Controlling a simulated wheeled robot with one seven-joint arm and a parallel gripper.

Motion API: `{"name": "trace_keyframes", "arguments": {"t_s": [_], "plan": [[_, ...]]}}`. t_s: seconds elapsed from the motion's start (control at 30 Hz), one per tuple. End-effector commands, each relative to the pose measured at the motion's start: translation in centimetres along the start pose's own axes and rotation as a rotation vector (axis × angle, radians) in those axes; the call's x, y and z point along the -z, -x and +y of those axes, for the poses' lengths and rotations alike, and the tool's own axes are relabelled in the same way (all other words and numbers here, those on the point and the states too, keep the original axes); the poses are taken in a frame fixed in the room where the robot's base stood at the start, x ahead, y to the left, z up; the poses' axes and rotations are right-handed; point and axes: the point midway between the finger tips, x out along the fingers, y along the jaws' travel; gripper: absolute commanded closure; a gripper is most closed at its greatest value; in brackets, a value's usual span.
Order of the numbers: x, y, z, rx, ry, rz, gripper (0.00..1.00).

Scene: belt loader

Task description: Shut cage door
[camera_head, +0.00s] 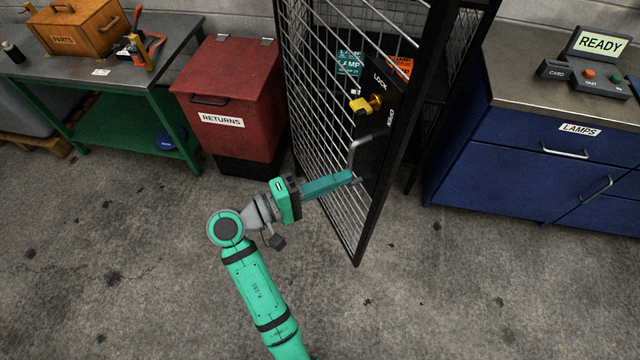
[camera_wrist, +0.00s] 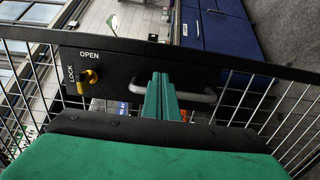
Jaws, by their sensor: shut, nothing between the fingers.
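The cage door (camera_head: 335,130) is a black-framed wire mesh panel standing open, swung out toward me in the head view. Its black lock plate (camera_head: 384,100) carries a yellow knob (camera_head: 366,104), the words LOCK and OPEN, and a grey bar handle (camera_head: 355,150). In the wrist view, the lock plate (camera_wrist: 115,78) shows the yellow knob (camera_wrist: 88,77) at left and the handle (camera_wrist: 205,97) at right. My gripper (camera_head: 350,177) is shut and empty, its green fingers (camera_wrist: 160,98) at the handle. I cannot tell whether they touch it.
A red RETURNS bin (camera_head: 230,95) stands left of the door, beside a green-framed workbench (camera_head: 115,75) with a wooden PARTS box (camera_head: 80,25). A blue LAMPS drawer cabinet (camera_head: 540,140) stands at right. The concrete floor (camera_head: 470,270) in front is clear.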

Motion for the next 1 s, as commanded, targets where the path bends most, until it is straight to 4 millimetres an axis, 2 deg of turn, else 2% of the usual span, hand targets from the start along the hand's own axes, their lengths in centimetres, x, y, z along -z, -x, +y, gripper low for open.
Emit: {"name": "trace_keyframes", "arguments": {"t_s": [0.2, 0.4, 1.0], "plan": [[-0.1, -3.8, 0.0, 0.001, 0.0, -0.002, 1.0], [0.0, -5.9, 0.0, 0.0, 0.0, 0.001, 1.0], [0.1, -6.8, 0.0, 0.001, 0.0, 0.012, 1.0]]}}
